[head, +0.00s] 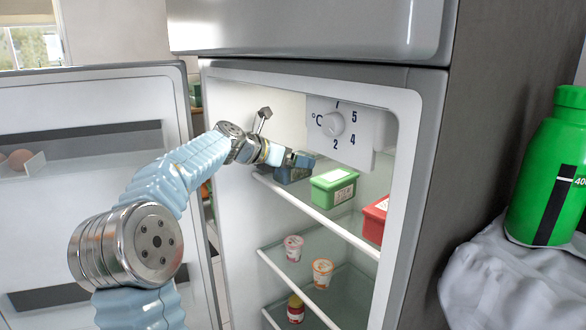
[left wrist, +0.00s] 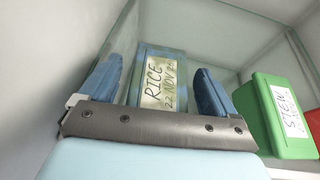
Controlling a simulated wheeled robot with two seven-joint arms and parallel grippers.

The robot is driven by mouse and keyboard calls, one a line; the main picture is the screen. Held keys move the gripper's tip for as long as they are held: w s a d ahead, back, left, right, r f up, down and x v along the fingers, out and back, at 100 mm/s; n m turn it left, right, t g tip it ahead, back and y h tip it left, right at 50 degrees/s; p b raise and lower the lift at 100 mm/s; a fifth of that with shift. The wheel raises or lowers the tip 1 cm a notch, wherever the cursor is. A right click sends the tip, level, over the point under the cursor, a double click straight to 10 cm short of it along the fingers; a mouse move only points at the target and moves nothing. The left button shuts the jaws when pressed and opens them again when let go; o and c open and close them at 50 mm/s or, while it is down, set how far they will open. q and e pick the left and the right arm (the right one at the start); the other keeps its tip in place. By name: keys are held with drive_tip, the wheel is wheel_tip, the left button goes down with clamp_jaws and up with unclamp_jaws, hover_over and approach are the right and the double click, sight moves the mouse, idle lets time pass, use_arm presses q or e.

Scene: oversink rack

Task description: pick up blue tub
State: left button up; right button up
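The blue tub (left wrist: 160,80) stands on the fridge's upper glass shelf, with a white label reading RICE facing the left wrist camera. In the head view the blue tub (head: 290,176) is partly hidden by my left gripper (head: 301,160). In the left wrist view my left gripper (left wrist: 160,88) is open, with one blue finger to each side of the tub and a visible gap on both sides. I cannot tell how far the fingertips reach along the tub. My right gripper is not in view.
A green tub (head: 334,187) labelled STEW (left wrist: 255,110) stands right of the blue one, then a red tub (head: 375,219). A temperature dial (head: 333,124) hangs above. Small cups (head: 322,272) stand on a lower shelf. The open door (head: 75,190) is at left.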

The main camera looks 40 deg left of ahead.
use_arm(q)
drive_tip(key=c, duration=1.2)
drive_tip(key=shift+r, duration=0.1)
